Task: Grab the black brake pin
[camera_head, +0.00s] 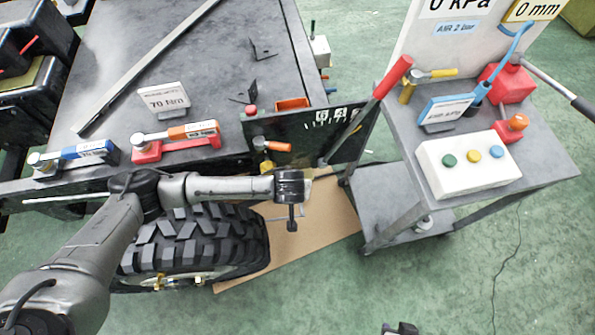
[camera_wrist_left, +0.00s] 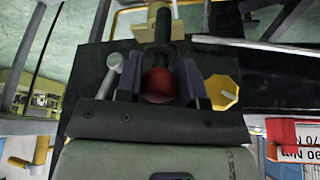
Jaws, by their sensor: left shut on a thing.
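My left gripper (camera_head: 291,200) hangs over the cardboard, to the right of the big tyre. A short black pin, the black brake pin (camera_head: 292,220), sticks out below it. In the left wrist view my left gripper (camera_wrist_left: 160,85) has its fingers on either side of a dark shaft, the black brake pin (camera_wrist_left: 162,35). A red round knob (camera_wrist_left: 157,85) shows between the fingers; I cannot tell whether it belongs to the pin or lies behind it. A dark piece at the bottom edge (camera_head: 402,329) may be my right gripper; its fingers are not clear.
The tyre (camera_head: 190,240) stands beside the dark workbench (camera_head: 200,70), which bears torque wrenches (camera_head: 190,133). A black panel (camera_head: 310,138) with handles stands close to my left gripper. A grey cart (camera_head: 540,160) with a button box (camera_head: 467,165) stands at right.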

